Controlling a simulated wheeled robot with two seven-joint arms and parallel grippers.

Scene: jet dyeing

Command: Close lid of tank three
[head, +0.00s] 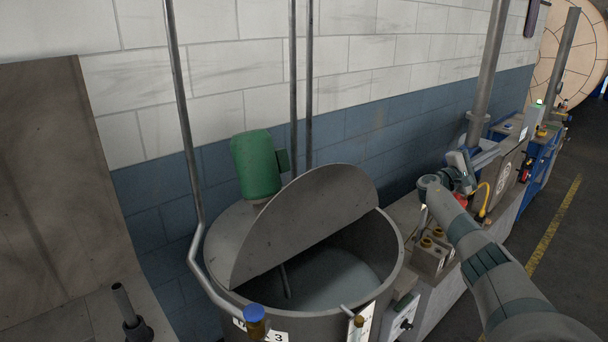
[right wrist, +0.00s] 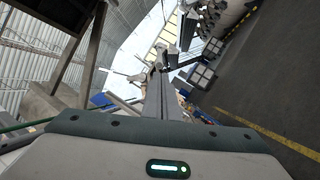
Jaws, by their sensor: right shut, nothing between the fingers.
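Tank three (head: 395,265) is a grey round vat at the centre of the head view, with a label ending in 3 on its front. Its half-round grey lid (head: 310,215) stands raised and tilted along the middle of the top. The front half of the mouth is open, showing pale liquid (head: 335,280) inside. My right gripper (head: 484,156) is to the right of the tank, apart from the lid, over the machines along the wall. It is shut and empty; its closed fingers also show in the right wrist view (right wrist: 160,65). My left gripper is not in view.
A green motor (head: 255,165) sits behind the lid. A bent pipe (head: 188,200) runs down the tank's left side, near a blue-capped fitting (head: 255,315). Open floor (head: 565,260) lies at the far right.

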